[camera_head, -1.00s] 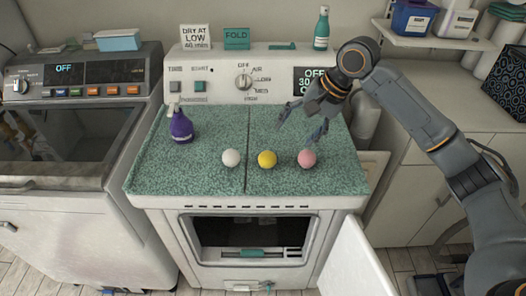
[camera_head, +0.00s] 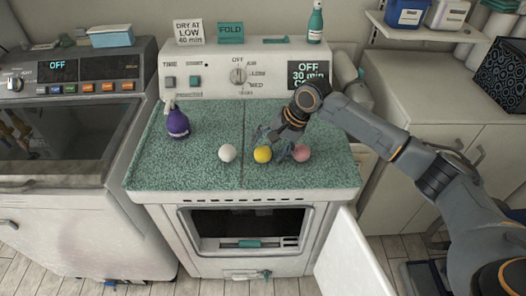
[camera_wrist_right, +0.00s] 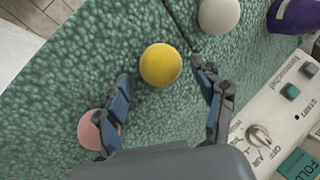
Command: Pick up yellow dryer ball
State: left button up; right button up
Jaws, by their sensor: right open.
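The yellow dryer ball (camera_head: 262,154) rests on the green speckled dryer top (camera_head: 190,170), between a white ball (camera_head: 228,153) and a pink ball (camera_head: 301,153). My right gripper (camera_head: 275,148) is low over the dryer top, right at the yellow ball and left of the pink one. In the right wrist view my right gripper (camera_wrist_right: 165,92) is open, and the yellow ball (camera_wrist_right: 161,65) sits just beyond and between its two fingertips. The left finger partly covers the pink ball (camera_wrist_right: 93,130). My left gripper is not in view.
A purple bottle (camera_head: 178,123) stands at the back left of the dryer top. The control panel (camera_head: 215,75) rises behind it, with a green bottle (camera_head: 315,24) on top. The dryer's white door (camera_head: 350,262) hangs open below. The front left of the top is clear.

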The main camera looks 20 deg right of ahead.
jog(key=shift+w+a+f, duration=0.2)
jog(key=shift+f, duration=0.4)
jog(key=c, duration=1.1)
jog(key=shift+c, duration=0.2)
